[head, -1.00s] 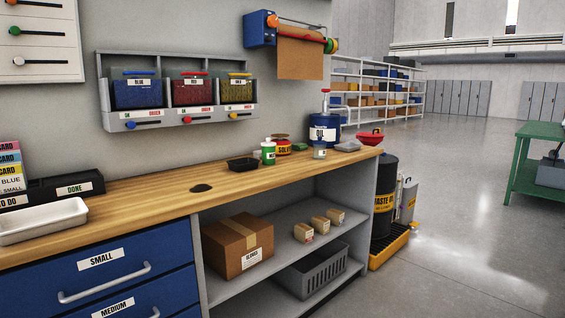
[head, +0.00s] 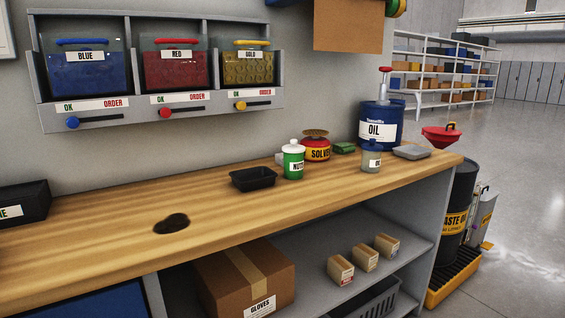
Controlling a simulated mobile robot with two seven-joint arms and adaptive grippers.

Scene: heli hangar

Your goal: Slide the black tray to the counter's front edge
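The black tray (head: 254,180) is a small, shallow, open tray. It sits upright on the wooden counter (head: 110,240), towards the back and apart from the front edge. It looks empty. A green container with a white lid (head: 293,160) stands just to its right. The counter's front edge runs from the lower left up to the right end. Neither of my grippers shows in the head view.
A dark flat patch or lump (head: 171,223) lies on the counter left of the tray. A red solvent can (head: 316,147), a small jar (head: 371,157), a blue oil can (head: 380,124) and a grey dish (head: 411,152) stand to the right. The counter before the tray is clear.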

